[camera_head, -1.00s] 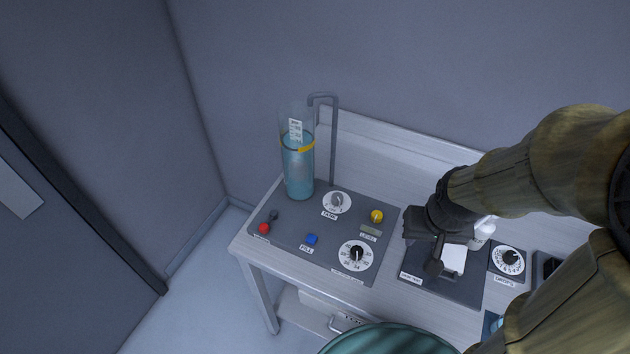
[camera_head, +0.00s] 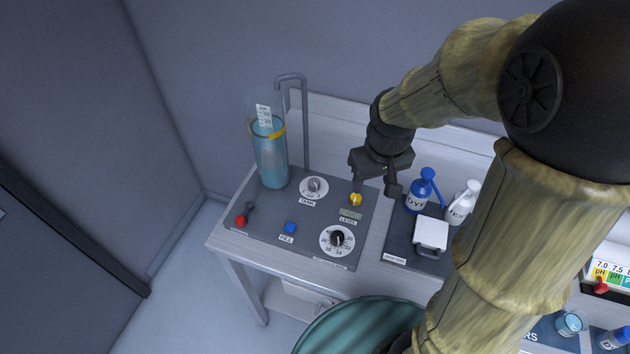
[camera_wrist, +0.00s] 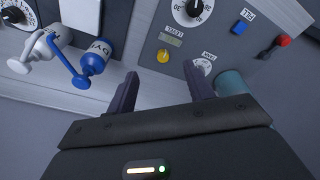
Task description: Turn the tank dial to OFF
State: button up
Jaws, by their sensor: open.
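The tank dial (camera_head: 315,187) is a grey knob on a white round plate labelled TANK, on the grey control panel (camera_head: 268,218) in front of the water cylinder. It also shows in the wrist view (camera_wrist: 204,66), partly hidden by a finger, and its setting is too small to read. The clear tank (camera_head: 270,160) holds blue water and has a yellow band. My gripper (camera_head: 374,190) is open and empty above the panel's right edge, right of the dial and near the yellow knob (camera_head: 356,199). In the wrist view my two fingers (camera_wrist: 160,88) stand apart with nothing between them.
The panel also carries a red-knobbed lever (camera_head: 241,220), a blue FILL button (camera_head: 290,228) and a larger numbered dial (camera_head: 337,241). Blue (camera_head: 421,192) and white (camera_head: 462,203) pump bottles stand to the right. A thin pipe (camera_head: 305,125) rises behind the tank dial.

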aim_at(314, 182)
jog(key=w+a+r+n+g+b, duration=0.1)
jog(key=w+a+n+b, duration=0.3)
jog(key=w+a+n, duration=0.4)
jog(key=w+a+g, duration=0.1)
jog(key=w+a, duration=0.3)
jog(key=shift+w+r+n, duration=0.3)
jog(key=shift+w, duration=0.1)
notch_tip(314, 182, down, 18)
jog(key=shift+a+r, duration=0.1)
jog(key=shift+r, duration=0.15)
jog(key=c, duration=1)
